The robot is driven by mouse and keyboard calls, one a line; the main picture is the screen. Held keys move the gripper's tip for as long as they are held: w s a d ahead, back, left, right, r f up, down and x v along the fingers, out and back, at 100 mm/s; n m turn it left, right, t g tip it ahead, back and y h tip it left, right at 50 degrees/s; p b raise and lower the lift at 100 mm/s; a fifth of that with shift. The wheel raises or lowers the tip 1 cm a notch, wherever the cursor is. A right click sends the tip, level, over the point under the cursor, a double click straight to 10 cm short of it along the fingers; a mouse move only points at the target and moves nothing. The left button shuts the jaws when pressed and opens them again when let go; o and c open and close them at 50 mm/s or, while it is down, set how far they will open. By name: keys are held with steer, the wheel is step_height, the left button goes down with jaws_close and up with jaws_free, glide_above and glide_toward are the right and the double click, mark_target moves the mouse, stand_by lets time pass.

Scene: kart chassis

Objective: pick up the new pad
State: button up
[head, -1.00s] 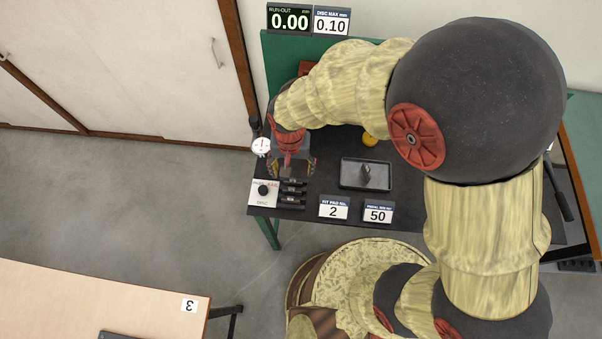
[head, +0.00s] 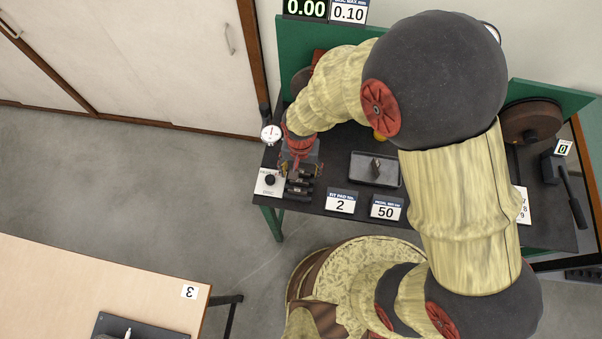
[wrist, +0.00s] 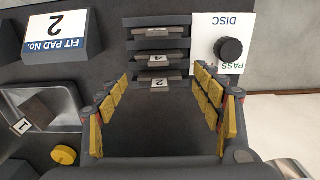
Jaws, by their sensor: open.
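The new pad, labelled 2 (wrist: 160,84), is the nearest of several dark pads in a black slotted rack (head: 298,190). A pad labelled 4 (wrist: 158,59) sits in the slot behind it, and another pad (wrist: 160,32) is further back with its number unreadable. My gripper (wrist: 161,78) is open, its yellow-padded fingers on either side of the near end of the rack. In the head view my gripper (head: 301,168) hangs at the rack and partly covers it. The fingers hold nothing; whether they touch the rack cannot be told.
A grey tray (head: 360,179) right of the rack holds a dark block labelled 1 (wrist: 37,113). A sign (head: 341,201) reads "FIT PAD No. 2". A white PASS/DISC panel with a black knob (wrist: 229,48) stands close beside the rack. A dial gauge (head: 271,132) is behind it.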

steer(key=shift+c, duration=0.6)
steer(key=c, duration=1.1)
steer(key=shift+c, duration=0.9)
